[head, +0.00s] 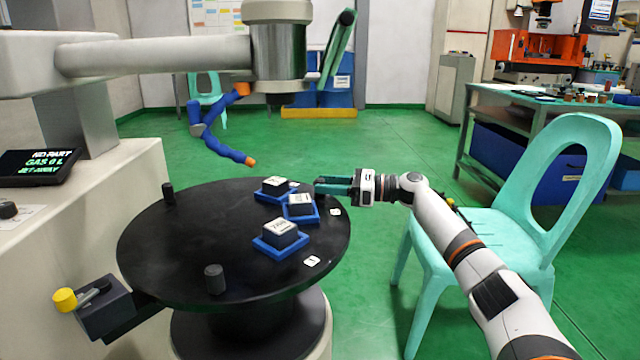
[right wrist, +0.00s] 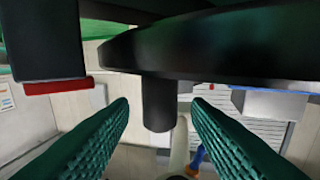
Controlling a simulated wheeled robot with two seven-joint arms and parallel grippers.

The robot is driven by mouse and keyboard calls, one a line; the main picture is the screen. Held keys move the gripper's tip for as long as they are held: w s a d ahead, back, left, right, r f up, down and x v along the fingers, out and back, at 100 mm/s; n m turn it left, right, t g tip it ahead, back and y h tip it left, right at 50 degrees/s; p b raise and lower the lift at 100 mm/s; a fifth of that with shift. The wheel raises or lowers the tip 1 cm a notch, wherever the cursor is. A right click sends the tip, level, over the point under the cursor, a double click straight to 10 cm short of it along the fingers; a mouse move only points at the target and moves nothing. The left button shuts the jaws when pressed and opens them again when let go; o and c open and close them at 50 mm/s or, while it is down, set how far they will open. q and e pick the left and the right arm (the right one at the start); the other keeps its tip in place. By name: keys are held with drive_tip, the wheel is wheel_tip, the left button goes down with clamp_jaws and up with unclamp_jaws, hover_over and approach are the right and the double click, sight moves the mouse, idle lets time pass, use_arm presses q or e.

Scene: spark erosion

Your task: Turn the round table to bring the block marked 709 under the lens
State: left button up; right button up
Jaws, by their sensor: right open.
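The round black table (head: 180,240) carries three dark blocks with pale tops in blue trays: a near one (head: 280,230), a middle one (head: 299,203) and a far one (head: 277,185). I cannot read their numbers surely, so I cannot tell which is 709. The grey lens housing (head: 280,50) hangs above the table's far side. My right gripper (head: 318,187) is open at the table's far right rim. In the right wrist view, a dark peg (right wrist: 159,104) shows between its spread fingers, beside the dark disc (right wrist: 220,45). I cannot tell whether they touch. My left gripper is out of view.
Two more pegs (head: 214,279) (head: 168,194) stand on the table. A yellow-knobbed box (head: 100,305) is at its left edge. A blue hose (head: 225,148) hangs behind. A green chair (head: 550,190) stands right. A screen (head: 40,163) reads NO PART.

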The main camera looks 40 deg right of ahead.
drive_tip(key=v, duration=0.9)
drive_tip(key=shift+s+d+p, duration=0.2)
drive_tip(key=shift+s+p, duration=0.1)
drive_tip(key=shift+p, duration=0.15)
